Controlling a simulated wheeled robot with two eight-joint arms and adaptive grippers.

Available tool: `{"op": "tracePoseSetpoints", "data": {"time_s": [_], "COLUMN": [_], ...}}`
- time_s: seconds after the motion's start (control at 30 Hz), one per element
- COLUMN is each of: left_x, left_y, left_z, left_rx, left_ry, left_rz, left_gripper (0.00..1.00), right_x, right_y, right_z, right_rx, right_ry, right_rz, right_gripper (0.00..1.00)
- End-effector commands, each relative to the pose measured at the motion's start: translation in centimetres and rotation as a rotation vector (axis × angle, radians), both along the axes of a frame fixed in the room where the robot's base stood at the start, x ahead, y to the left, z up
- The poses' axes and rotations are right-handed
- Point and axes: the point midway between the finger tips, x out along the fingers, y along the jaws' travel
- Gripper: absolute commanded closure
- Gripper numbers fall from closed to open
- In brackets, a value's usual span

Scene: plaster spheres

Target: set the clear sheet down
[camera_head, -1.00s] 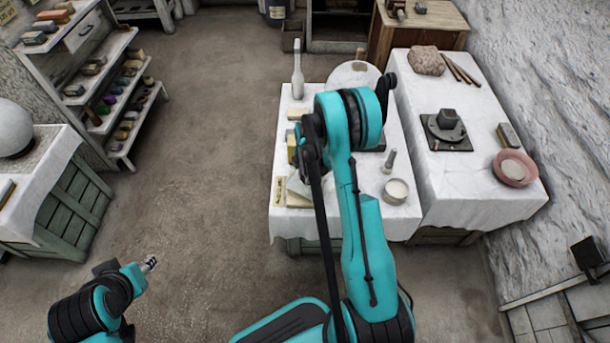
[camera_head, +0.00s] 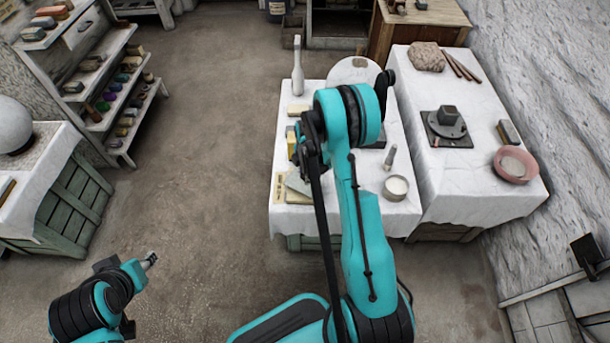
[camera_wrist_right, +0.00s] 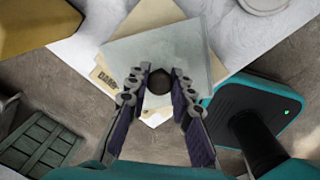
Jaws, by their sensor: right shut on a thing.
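The clear sheet (camera_wrist_right: 185,45) is a pale, see-through square in the right wrist view, with a dark round knob (camera_wrist_right: 160,82) near its near edge. My right gripper (camera_wrist_right: 160,78) is shut on this knob. The sheet lies over tan card or paper, and a printed corner of it (camera_wrist_right: 106,79) shows at left. I cannot tell whether the sheet touches what is under it. In the head view the sheet (camera_head: 298,184) shows at the table's front left corner, and my arm hides the right gripper. My left gripper (camera_head: 148,260) is small, over the floor, far from the sheet.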

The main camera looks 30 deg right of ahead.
Motion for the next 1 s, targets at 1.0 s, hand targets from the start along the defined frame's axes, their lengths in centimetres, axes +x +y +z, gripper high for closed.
{"op": "tracePoseSetpoints", "data": {"time_s": [1.0], "left_x": [0.0], "left_y": [0.0], "left_z": [0.0], "left_rx": [0.0], "left_ry": [0.0], "left_rz": [0.0], "left_gripper": [0.61], "right_x": [0.0], "right_y": [0.0], "right_z": [-1.2], "right_rx": [0.0], "right_ry": [0.0], "right_rz": [0.0], "right_gripper": [1.0]}}
